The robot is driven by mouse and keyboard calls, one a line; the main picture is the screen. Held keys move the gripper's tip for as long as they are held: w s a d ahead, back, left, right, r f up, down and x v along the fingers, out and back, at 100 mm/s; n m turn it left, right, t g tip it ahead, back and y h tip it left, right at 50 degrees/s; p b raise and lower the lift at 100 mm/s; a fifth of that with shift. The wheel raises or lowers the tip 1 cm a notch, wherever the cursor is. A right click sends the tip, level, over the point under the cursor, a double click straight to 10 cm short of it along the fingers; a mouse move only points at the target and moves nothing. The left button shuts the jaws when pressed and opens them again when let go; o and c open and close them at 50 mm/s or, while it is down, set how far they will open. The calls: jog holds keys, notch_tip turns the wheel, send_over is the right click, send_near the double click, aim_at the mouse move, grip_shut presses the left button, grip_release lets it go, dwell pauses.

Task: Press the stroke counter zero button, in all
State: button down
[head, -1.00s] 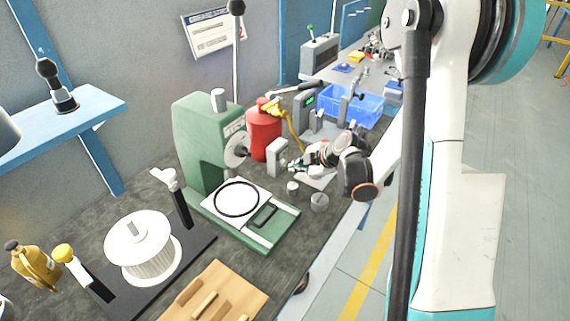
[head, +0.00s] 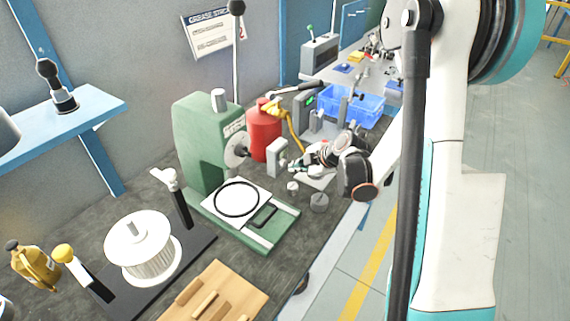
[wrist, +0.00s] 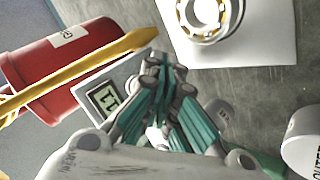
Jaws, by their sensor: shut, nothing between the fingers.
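The stroke counter is a small grey box (head: 277,157) beside the red pot on the bench. In the wrist view its display (wrist: 105,97) shows dark digits, apparently 11, on a pale green screen. My gripper (head: 293,167) is shut and empty, close to the right side of the counter in the head view. In the wrist view the closed fingertips (wrist: 160,62) reach past the counter's edge. The fingers hide part of the counter face, and I cannot make out the zero button or tell whether they touch it.
The red pot (head: 264,134) with a yellow hose (wrist: 85,70) stands close by. A bearing (wrist: 205,15) lies on a white sheet. A green press (head: 207,140) and small grey cylinders (head: 319,202) are near. A blue crate (head: 352,104) stands farther back.

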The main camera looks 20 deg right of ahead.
jog(key=shift+w, duration=0.1)
dwell(0.3)
jog(key=shift+w+a, duration=0.25)
jog(key=shift+w+a, duration=0.2)
jog(key=shift+w, duration=0.1)
dwell(0.8)
jog(key=shift+s+d, duration=0.1)
dwell(0.3)
jog(key=shift+s+d+b, duration=0.35)
jog(key=shift+s+b, duration=0.05)
jog(key=shift+s, duration=0.15)
jog(key=shift+s, duration=0.1)
jog(key=shift+s+d, duration=0.7)
jog(key=shift+s, duration=0.3)
jog(key=shift+s+d, duration=0.7)
jog(key=shift+s, duration=0.3)
